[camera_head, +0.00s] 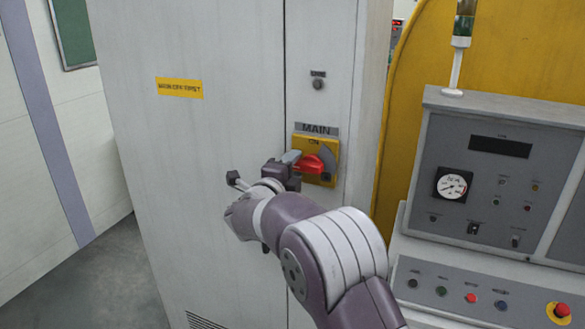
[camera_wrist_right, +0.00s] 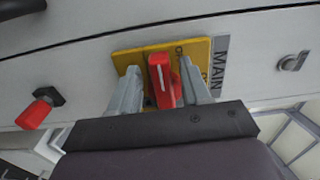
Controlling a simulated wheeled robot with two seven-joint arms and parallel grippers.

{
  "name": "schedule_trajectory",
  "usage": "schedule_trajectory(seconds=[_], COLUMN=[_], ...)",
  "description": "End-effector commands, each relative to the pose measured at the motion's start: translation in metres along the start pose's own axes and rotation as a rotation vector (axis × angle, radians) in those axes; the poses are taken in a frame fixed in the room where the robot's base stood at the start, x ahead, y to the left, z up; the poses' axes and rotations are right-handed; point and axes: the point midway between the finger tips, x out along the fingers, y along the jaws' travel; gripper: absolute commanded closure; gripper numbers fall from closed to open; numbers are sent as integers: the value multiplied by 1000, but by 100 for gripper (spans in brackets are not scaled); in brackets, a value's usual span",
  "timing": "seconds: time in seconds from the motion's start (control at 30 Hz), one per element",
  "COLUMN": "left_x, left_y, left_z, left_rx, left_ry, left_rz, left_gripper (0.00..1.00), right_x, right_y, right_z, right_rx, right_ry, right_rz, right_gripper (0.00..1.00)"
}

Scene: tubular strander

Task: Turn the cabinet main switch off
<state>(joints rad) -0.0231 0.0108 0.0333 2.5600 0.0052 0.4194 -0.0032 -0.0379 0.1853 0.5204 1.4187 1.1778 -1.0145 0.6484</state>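The main switch is a red handle (camera_head: 308,165) on a yellow plate (camera_head: 327,147) under a MAIN label, on the grey cabinet (camera_head: 220,60). The word ON shows at the plate's top. The handle lies roughly sideways across the plate. My right gripper (camera_head: 293,160) is at the handle from the left. In the right wrist view, the fingers of my right gripper (camera_wrist_right: 160,88) stand on either side of the red handle (camera_wrist_right: 162,82), with a narrow gap at the left finger. Part of an OFF marking shows near the handle's upper end there. My left gripper is not in view.
A small round knob (camera_head: 318,84) sits above the switch. In the right wrist view, another red handle on a black base (camera_wrist_right: 38,108) is further along the cabinet. A control console (camera_head: 490,190) with a gauge and buttons stands at the right. Bare floor shows at lower left.

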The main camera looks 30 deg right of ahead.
Motion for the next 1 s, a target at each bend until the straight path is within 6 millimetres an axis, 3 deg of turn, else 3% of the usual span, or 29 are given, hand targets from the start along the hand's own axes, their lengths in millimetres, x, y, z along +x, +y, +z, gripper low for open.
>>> schedule_trajectory(seconds=[0.27,0.37,0.73,0.83,1.0], left_x=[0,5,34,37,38], left_y=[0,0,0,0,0], left_z=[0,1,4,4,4], left_rx=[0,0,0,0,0], left_ry=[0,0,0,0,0], left_rz=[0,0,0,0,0], left_gripper=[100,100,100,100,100], right_x=[-1,-10,-103,-118,-127], right_y=[0,1,3,2,0], right_z=[0,1,1,1,0], right_rx=[3,3,4,2,2], right_ry=[0,-3,-5,-3,-1], right_rz=[-1,-1,-1,-1,0], right_gripper=[51,51,51,51,51])
